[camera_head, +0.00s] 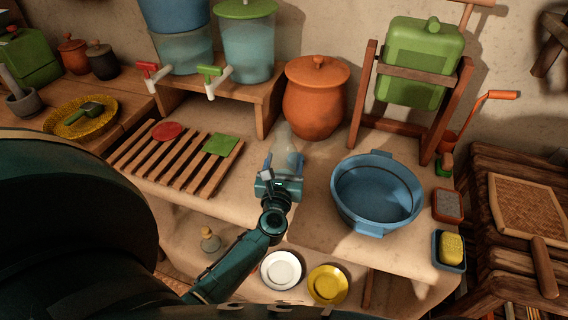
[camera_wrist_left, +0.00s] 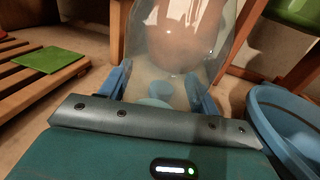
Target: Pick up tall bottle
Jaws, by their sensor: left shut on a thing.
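The tall bottle (camera_head: 284,138) is clear and see-through, upright or nearly so, on the clay counter in front of the orange lidded pot. My left gripper (camera_head: 284,164) is shut on its lower part, with one blue finger on each side. In the left wrist view the bottle (camera_wrist_left: 182,50) fills the space between the fingers of the left gripper (camera_wrist_left: 160,92), and the pot shows through it. I cannot tell whether its base touches the counter. My right gripper is in neither view.
The orange pot (camera_head: 316,100) stands close behind the bottle. A blue basin (camera_head: 378,228) is to the right, a slatted wooden rack (camera_head: 190,178) to the left. Water dispensers (camera_head: 248,45) stand on a wooden stand (camera_head: 262,100). White (camera_head: 282,270) and yellow (camera_head: 328,284) plates lie below.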

